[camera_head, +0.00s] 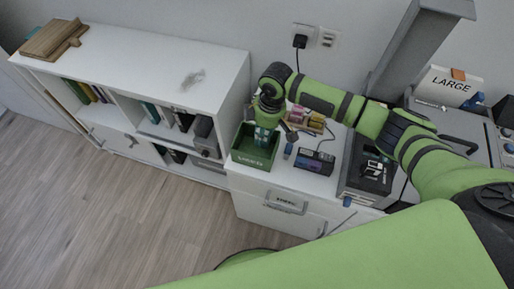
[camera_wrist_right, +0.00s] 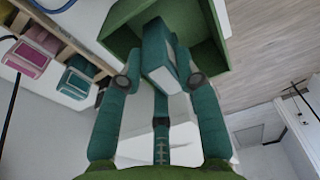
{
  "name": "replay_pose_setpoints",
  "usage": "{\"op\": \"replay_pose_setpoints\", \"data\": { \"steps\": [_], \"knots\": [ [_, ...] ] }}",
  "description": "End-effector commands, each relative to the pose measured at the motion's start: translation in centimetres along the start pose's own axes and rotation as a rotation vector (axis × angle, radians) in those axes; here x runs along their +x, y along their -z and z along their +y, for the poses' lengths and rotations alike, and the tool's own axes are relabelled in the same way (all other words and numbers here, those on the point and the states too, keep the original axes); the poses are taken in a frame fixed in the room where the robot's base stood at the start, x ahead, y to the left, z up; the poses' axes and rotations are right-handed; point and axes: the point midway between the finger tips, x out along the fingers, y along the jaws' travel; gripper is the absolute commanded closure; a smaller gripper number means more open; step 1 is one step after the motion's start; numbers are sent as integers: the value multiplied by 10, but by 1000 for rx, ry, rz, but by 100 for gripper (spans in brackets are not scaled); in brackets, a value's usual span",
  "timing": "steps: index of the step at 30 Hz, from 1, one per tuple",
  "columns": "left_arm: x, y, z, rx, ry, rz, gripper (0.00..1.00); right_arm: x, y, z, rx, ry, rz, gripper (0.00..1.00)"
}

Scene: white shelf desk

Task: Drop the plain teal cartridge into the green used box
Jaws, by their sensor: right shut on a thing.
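The teal cartridge (camera_wrist_right: 158,50) is between the fingertips of my right gripper (camera_wrist_right: 161,80) in the right wrist view. The gripper is shut on it. The green used box (camera_head: 253,158) stands on the white desk in the head view, with a light label on its front. The right gripper (camera_head: 266,133) points down over this box, with the teal cartridge (camera_head: 261,138) at the opening. In the right wrist view the box (camera_wrist_right: 216,22) lies just beyond the cartridge; whether they touch is unclear. My left gripper is out of view.
A wooden rack with colored cartridges (camera_head: 306,119) stands right of the box. A dark device (camera_head: 314,161) and a small blue item (camera_head: 288,151) sit nearby. A dark printer-like machine (camera_head: 370,172) is further right. The white shelf (camera_head: 150,65) stands close on the left.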

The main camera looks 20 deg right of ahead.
Motion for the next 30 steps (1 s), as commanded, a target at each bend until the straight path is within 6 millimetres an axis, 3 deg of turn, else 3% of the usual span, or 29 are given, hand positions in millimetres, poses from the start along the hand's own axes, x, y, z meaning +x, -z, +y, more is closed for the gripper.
{"op": "replay_pose_setpoints", "data": {
  "steps": [1,2,3,4,17,30],
  "knots": [
    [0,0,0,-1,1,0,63,-1,0,0,0,-1,1,96],
    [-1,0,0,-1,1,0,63,-1,0,0,0,-1,0,62],
    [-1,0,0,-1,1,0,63,-1,0,0,0,-1,0,46],
    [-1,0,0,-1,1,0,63,-1,0,0,0,-1,0,39],
    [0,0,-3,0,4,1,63,-8,1,0,-1,-1,2,39],
    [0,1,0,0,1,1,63,-93,1,1,-1,-3,3,39]
  ]
}}
